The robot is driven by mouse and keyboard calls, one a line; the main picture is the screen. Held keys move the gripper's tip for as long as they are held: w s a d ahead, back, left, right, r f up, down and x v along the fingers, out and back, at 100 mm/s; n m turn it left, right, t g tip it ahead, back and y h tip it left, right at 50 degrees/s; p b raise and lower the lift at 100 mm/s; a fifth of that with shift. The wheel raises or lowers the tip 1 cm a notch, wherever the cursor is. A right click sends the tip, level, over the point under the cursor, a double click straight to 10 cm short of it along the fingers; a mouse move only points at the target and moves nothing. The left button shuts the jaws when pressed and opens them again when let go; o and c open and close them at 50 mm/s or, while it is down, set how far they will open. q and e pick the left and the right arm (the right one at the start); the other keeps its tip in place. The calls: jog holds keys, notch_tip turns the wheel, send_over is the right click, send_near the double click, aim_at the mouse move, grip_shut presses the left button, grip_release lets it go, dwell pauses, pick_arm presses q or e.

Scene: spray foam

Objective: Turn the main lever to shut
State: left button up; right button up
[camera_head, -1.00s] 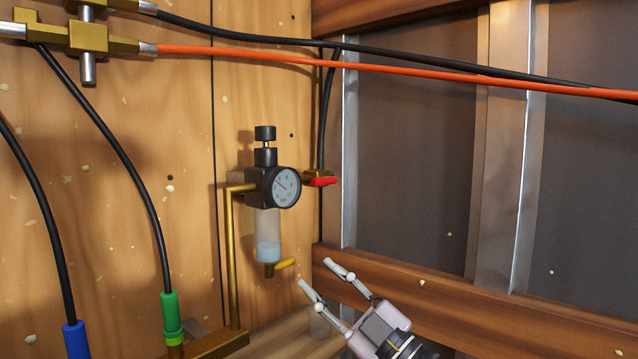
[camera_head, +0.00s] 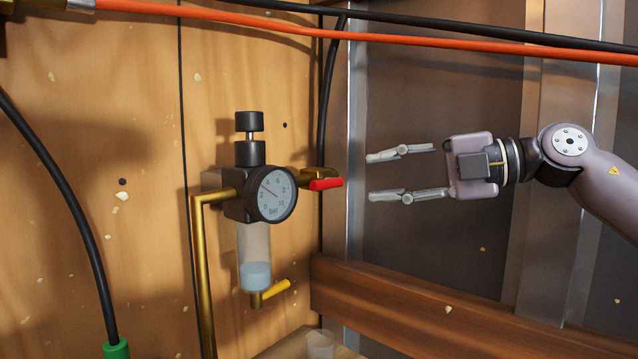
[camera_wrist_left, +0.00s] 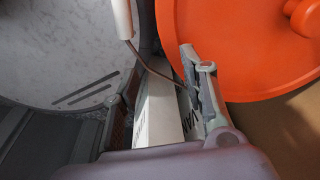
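The red lever (camera_head: 325,184) sits on a brass fitting (camera_head: 318,174) at the right side of the pressure regulator (camera_head: 246,180). It lies about level, its free end pointing right. My right gripper (camera_head: 368,176) is open and empty just right of the lever. Its fingers point left, one above and one below the lever's height, with a gap between fingertips and lever in the picture. In the left wrist view my left gripper (camera_wrist_left: 158,90) has its fingers apart. A white item with dark lettering (camera_wrist_left: 160,115) shows between them; I cannot tell whether they touch it.
A wooden beam (camera_head: 420,300) crosses below my right gripper. A large orange disc (camera_wrist_left: 240,45) is near my left gripper.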

aim_at(326, 185)
pick_arm(q)
jog(key=s+g, duration=0.1)
jog(key=s, duration=0.6)
pick_arm(e)
jog(key=x, duration=0.5)
jog(key=shift+w+a+f, duration=0.2)
jog(key=x, duration=0.4)
jog(key=shift+w+a, duration=0.15)
jog(key=shift+a, duration=0.05)
jog(key=shift+w+a+f, duration=0.1)
jog(key=shift+c, duration=0.6)
jog(key=c, duration=0.4)
pick_arm(q)
jog(key=shift+t, duration=0.3)
jog(key=shift+w+f, duration=0.15)
jog(key=shift+w, duration=1)
jog(key=shift+w+f, duration=0.1)
jog(key=shift+w, duration=1)
pick_arm(e)
grip_shut()
